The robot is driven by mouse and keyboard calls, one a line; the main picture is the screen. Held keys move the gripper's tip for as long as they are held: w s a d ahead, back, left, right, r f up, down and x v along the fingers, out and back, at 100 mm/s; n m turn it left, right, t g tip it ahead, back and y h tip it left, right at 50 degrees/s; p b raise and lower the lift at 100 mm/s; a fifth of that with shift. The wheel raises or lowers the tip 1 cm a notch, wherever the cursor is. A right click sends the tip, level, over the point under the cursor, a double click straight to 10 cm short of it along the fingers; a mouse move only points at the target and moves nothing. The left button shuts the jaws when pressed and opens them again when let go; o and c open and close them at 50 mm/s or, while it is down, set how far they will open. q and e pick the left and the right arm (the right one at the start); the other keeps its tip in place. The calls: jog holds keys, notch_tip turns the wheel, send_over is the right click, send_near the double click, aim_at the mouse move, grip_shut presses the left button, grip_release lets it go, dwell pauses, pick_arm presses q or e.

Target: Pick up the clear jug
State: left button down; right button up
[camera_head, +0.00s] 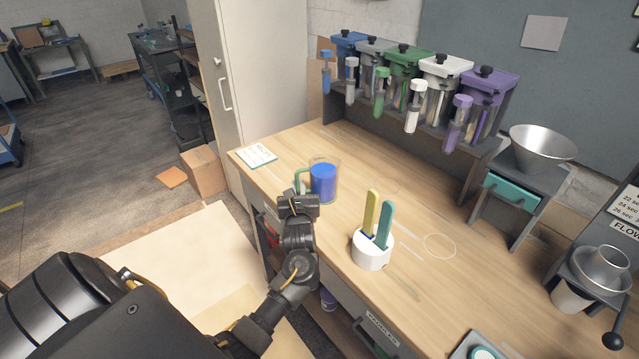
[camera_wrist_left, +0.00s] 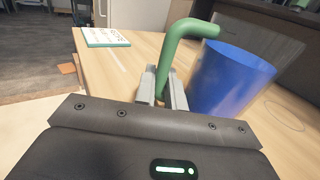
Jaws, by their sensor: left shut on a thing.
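The clear jug (camera_head: 325,181) stands on the wooden workbench near its left end, with blue contents and a green handle on its left side. In the left wrist view the jug's blue body (camera_wrist_left: 232,80) is right of the fingers, and the green handle (camera_wrist_left: 180,45) rises between them. My left gripper (camera_head: 300,188) is at the handle, with its fingers (camera_wrist_left: 162,92) shut on it. The lower part of the handle is hidden by the gripper. The jug looks upright; I cannot tell whether it touches the bench. My right gripper is not in view.
A white holder (camera_head: 372,252) with yellow and teal tools stands to the right of the jug. A card (camera_head: 256,156) lies at the bench's left corner. A dispenser rack (camera_head: 405,85) lines the back, with a metal funnel (camera_head: 541,146) at right. The bench around the jug is mostly clear.

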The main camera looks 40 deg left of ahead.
pick_arm(q)
jog(key=shift+r, duration=0.2)
jog(key=shift+r, duration=0.2)
notch_tip(320, 180, up, 2)
jog(key=shift+r+b, duration=0.1)
jog(key=shift+b, duration=0.95)
jog(key=s+a+r+b, duration=0.2)
jog(key=s+r, duration=0.8)
jog(key=s, duration=0.4)
jog(key=shift+w+r, duration=0.1)
